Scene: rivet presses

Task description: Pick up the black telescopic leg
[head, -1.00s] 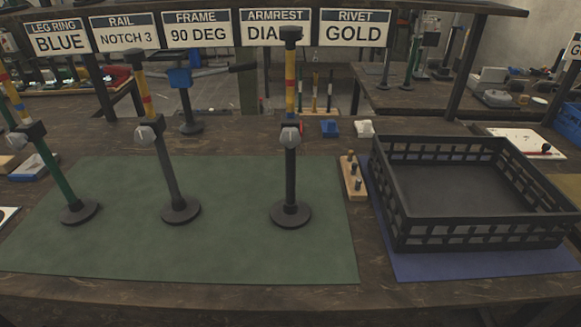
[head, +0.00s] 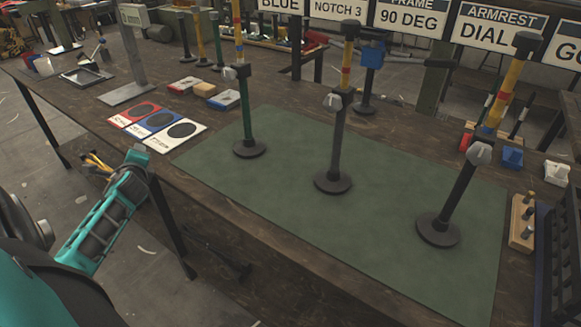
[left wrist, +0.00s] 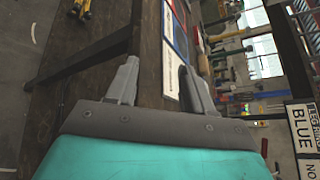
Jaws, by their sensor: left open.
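Three telescopic legs with round bases stand on the green mat (head: 385,250) in the head view. The rightmost leg (head: 456,195) looks darkest, black below with a yellow upper tube, and tilts in the picture. The middle leg (head: 337,145) is dark grey. The left leg (head: 247,118) is green. Each has a grey knob partway up. My left arm is at the lower left, off the table's front edge and well away from the legs. In the left wrist view my left gripper (left wrist: 156,75) is open and empty. My right gripper is not in view.
Red, blue and white cards (head: 157,121) lie left of the mat. A wooden block with pegs (head: 521,222) and a black crate (head: 557,265) are at the right. Sign boards (head: 410,22) hang behind. The mat between the legs is clear.

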